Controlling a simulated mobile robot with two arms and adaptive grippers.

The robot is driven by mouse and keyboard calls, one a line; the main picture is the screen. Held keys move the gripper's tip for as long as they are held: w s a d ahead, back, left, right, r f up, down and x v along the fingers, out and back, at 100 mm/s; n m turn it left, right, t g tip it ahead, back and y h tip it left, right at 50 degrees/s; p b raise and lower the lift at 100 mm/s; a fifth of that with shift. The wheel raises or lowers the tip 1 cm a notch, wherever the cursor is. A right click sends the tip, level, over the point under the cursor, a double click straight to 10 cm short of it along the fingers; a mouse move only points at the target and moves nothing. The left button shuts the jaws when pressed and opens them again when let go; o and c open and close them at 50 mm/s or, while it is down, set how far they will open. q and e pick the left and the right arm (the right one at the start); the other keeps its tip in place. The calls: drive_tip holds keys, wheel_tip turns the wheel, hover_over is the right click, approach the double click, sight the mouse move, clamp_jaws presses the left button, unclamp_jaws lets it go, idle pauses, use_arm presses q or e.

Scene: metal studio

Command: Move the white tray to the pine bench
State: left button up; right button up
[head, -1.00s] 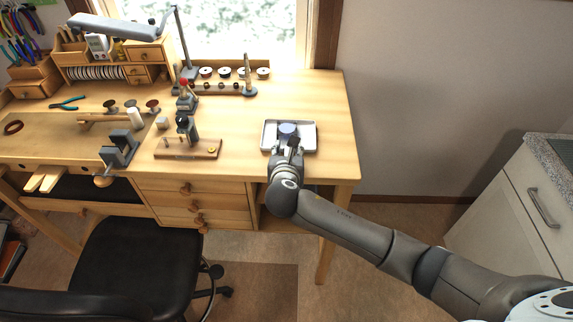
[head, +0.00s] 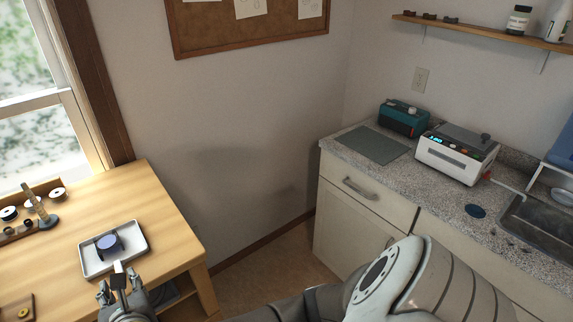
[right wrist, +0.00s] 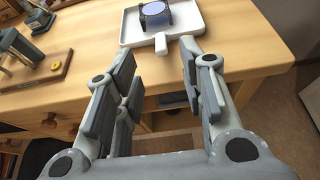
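The white tray (head: 140,235) lies flat on the pine bench (head: 160,200), near its right front corner. A blue round piece (head: 107,241) in a dark holder stands on the tray. In the right wrist view the tray (right wrist: 131,32) has a short white handle (right wrist: 189,48) pointing towards my right gripper (right wrist: 165,62). That gripper is open and empty, its fingers apart just in front of the handle. In the head view my right gripper (head: 118,288) is at the bench's front edge. My left gripper is not in view.
Spools (head: 57,195) stand on the bench left of the tray. Bare floor separates the bench from a granite counter (head: 440,185) holding a grey mat (head: 372,146), a white device (head: 455,155) and a teal box (head: 403,118).

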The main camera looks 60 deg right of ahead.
drive_tip(key=a+f+m+g+y, duration=0.25)
drive_tip(key=f+m+y, duration=0.25)
drive_tip(key=f+m, duration=0.7)
drive_tip(key=s+d+f+m+g, duration=0.1)
drive_tip(key=s+d+f+m, duration=0.2)
drive_tip(key=f, duration=0.7)
drive_tip(key=s+d+f+m+g, duration=0.25)
drive_tip(key=s+f, duration=0.35)
drive_tip(key=f, duration=0.3)
drive_tip(key=s+d+f+m+g, duration=0.15)
drive_tip(key=s+f+m, duration=0.25)
drive_tip(key=f, duration=0.6)
drive_tip(key=s+d+f+m+g, duration=0.1)
drive_tip(key=s+f, duration=0.4)
drive_tip(key=s, duration=0.5)
drive_tip(key=s+d+f+m+g, duration=0.2)
drive_tip(key=s+d+f+m, duration=0.2)
drive_tip(key=s, duration=0.7)
drive_tip(key=s+d+f+m+g+h, duration=0.1)
drive_tip(key=s+f+m, duration=0.3)
drive_tip(key=s, duration=0.6)
wheel_tip(320, 180, down, 2)
drive_tip(key=shift+s+d+f, duration=0.15)
drive_tip(key=shift+d+f, duration=0.1)
drive_tip(key=shift+d, duration=0.55)
drive_tip(key=shift+g, duration=0.25)
drive_tip(key=shift+f+b, duration=0.9)
drive_tip(key=shift+b, duration=0.05)
